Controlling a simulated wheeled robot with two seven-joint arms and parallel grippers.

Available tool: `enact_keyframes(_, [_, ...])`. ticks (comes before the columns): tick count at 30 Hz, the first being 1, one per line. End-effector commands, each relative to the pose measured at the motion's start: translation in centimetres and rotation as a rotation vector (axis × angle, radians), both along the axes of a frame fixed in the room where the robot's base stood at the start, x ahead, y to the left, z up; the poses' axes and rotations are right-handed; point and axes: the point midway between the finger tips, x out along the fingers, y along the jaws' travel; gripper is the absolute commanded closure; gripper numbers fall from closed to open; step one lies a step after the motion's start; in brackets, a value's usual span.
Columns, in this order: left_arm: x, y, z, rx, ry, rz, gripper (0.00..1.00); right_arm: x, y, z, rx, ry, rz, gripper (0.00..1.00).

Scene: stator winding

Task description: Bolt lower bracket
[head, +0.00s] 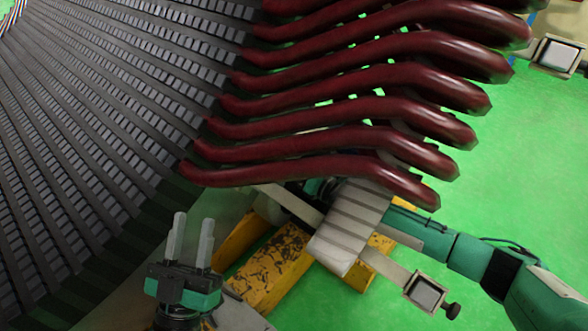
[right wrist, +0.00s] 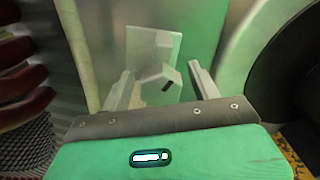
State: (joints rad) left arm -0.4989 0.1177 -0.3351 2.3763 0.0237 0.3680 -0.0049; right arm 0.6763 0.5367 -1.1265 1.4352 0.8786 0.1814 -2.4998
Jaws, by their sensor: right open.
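A pale grey slatted bracket (head: 350,228) stands below the lowest dark red coil end in the head view; I cannot tell for sure that it is the lower bracket. In the right wrist view a pale plate (right wrist: 150,45) with a hexagonal bolt-like block (right wrist: 157,83) shows between the fingers. My right gripper (right wrist: 160,68) is open around that block, with a gap on both sides. In the head view my right arm passes behind the slatted bracket, and its gripper is largely hidden. My left gripper (head: 194,218) is open and empty, fingers upward, in front of the stator.
The grey stator core (head: 110,110) fills the left. Dark red coil ends (head: 330,168) overhang the right arm. A yellow worn support (head: 275,270) and a bar with a square end and knob (head: 425,292) lie below. Green floor (head: 530,150) is open at right.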

Motion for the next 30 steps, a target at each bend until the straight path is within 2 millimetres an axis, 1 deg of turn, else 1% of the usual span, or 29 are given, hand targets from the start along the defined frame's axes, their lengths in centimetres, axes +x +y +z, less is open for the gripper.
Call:
enact_keyframes(1, [0.0, 0.0, 0.0, 0.0, 0.0, 0.0, 0.64, 0.0, 0.0, 0.0, 0.0, 0.0, 0.0, 0.44])
enact_keyframes(5, [0.0, 0.0, 0.0, 0.0, 0.0, 0.0, 0.64, 0.0, 0.0, 0.0, 0.0, 0.0, 0.0, 0.69])
enact_keyframes(6, [0.0, 0.0, 0.0, 0.0, 0.0, 0.0, 0.64, 0.0, 0.0, 0.0, 0.0, 0.0, 0.0, 0.77])
enact_keyframes(7, [0.0, 0.0, 0.0, 0.0, 0.0, 0.0, 0.64, 0.0, 0.0, 0.0, 0.0, 0.0, 0.0, 0.83])
enact_keyframes(16, [0.1, -0.1, 0.0, 0.003, 0.013, -0.002, 0.64, 0.0, 0.0, 0.0, 0.023, 0.023, 0.0, 0.82])
enact_keyframes(19, [0.3, -0.2, -0.4, 0.01, 0.041, -0.006, 0.64, 0.0, -0.1, 0.1, 0.053, 0.053, -0.001, 0.82])
enact_keyframes(20, [0.4, -0.3, -0.6, 0.013, 0.054, -0.007, 0.64, 0.0, -0.1, 0.1, 0.065, 0.065, -0.001, 0.82])
enact_keyframes(22, [0.4, -0.7, -2.1, 0.028, 0.116, -0.015, 0.64, 0.0, -0.1, 0.0, 0.095, 0.096, -0.002, 0.82])
enact_keyframes(30, [0.7, -1.5, -4.5, 0.061, 0.257, -0.038, 0.64, 0.1, -0.1, 0.0, 0.234, 0.234, -0.002, 0.82])
